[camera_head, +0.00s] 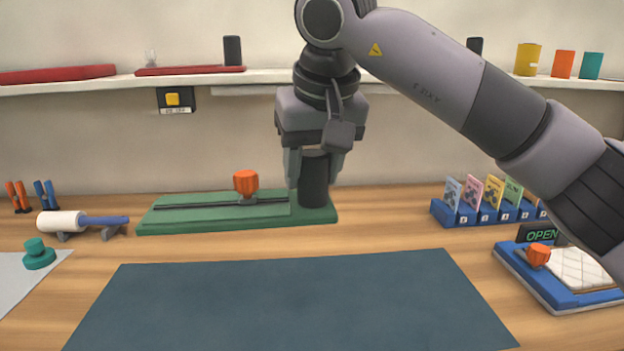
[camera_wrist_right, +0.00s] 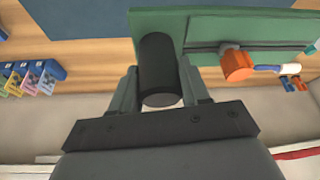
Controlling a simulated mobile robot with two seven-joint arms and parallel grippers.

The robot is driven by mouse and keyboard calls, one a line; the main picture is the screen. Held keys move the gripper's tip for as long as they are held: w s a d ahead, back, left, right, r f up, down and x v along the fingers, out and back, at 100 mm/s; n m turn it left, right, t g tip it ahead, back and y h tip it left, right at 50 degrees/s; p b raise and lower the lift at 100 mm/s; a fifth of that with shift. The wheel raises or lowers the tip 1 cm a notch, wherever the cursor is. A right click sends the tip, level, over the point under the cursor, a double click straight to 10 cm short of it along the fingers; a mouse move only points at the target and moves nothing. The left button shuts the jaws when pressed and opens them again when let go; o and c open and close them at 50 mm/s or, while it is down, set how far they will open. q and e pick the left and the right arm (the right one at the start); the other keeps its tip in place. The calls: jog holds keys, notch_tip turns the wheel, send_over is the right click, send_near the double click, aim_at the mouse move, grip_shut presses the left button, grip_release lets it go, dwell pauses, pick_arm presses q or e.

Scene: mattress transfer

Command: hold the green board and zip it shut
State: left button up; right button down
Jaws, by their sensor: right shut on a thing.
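The green board (camera_head: 165,222) lies on the table in the middle, with a dark slot or track along it. An orange knob (camera_head: 246,183) stands on that track near the board's middle. A black cylinder (camera_head: 314,180) stands upright at the board's right end. My right gripper (camera_head: 314,175) comes down from above and is shut on the black cylinder, one finger on each side. The right wrist view shows the cylinder (camera_wrist_right: 158,70) between the fingers and the green board (camera_wrist_right: 205,25) beyond, with the orange knob (camera_wrist_right: 236,65) beside it. My left gripper is not in view.
A dark blue mat (camera_head: 285,300) lies in front, clear. A blue tray with a white quilted pad (camera_head: 580,268) and an orange knob is at right. A blue card rack (camera_head: 480,215) stands behind it. A white roller (camera_head: 60,224) and teal knob (camera_head: 38,254) are at left.

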aim_at(312, 209)
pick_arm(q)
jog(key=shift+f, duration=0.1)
pick_arm(e)
jog(key=shift+f, duration=0.1)
pick_arm(q)
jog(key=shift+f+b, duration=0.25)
jog(key=shift+b, duration=0.1)
pick_arm(e)
jog(key=shift+f, duration=0.5)
pick_arm(q)
jog(key=shift+b, duration=0.4)
pick_arm(e)
jog(key=shift+f, duration=0.75)
jog(key=shift+f+b, duration=0.9)
jog(key=shift+f, duration=0.85)
pick_arm(q)
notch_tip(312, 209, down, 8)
jog(key=b, duration=0.6)
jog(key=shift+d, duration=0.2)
pick_arm(e)
jog(key=shift+f, duration=5.65)
jog(key=shift+f+b, duration=0.7)
jog(key=shift+f, duration=0.3)
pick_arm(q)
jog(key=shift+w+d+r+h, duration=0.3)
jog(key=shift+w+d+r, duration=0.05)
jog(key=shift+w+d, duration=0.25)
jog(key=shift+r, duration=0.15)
